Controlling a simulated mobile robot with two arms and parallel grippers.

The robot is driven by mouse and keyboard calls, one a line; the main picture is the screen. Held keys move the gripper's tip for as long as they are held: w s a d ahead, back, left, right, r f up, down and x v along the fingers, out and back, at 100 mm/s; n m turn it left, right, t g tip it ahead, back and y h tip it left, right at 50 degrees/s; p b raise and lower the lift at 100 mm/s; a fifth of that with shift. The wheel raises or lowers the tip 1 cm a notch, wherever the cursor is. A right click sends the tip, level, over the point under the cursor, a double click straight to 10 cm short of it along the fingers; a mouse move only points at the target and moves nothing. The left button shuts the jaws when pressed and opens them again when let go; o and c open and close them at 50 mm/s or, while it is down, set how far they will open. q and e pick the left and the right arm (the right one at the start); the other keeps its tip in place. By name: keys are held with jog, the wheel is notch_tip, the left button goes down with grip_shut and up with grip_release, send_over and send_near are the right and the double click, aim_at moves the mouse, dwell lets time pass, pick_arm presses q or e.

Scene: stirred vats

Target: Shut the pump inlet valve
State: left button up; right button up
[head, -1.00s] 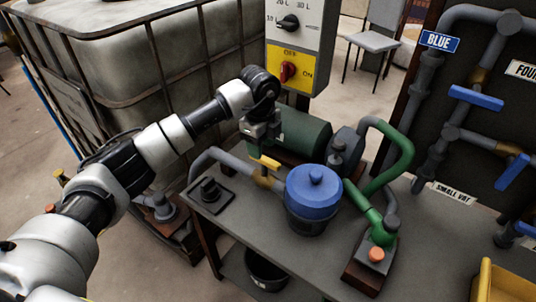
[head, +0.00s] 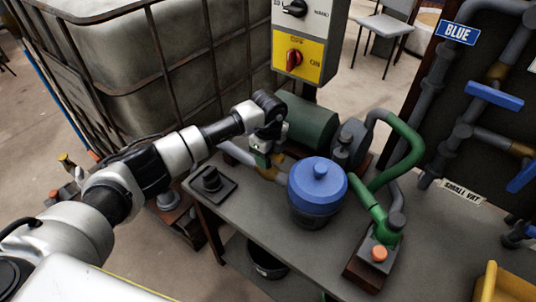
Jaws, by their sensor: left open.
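The pump inlet valve (head: 269,173) is a brass-coloured body on the grey pipe just left of the blue-lidded pot (head: 317,190). Its yellow lever is mostly hidden behind my left gripper, so I cannot tell its angle. My left gripper (head: 264,158) is open and points down right at the valve. I cannot tell whether its fingers touch the lever or stand around it. The green pump motor (head: 309,122) lies behind the gripper. My right gripper is not in view.
A yellow and grey switch box (head: 303,52) with a red knob stands behind the bench. Green pipe (head: 408,150) rises right of the pot. A caged tank (head: 150,65) is at the back left. The bench front (head: 250,210) is clear.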

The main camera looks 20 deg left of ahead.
pick_arm(q)
jog(key=shift+f, duration=0.15)
grip_shut()
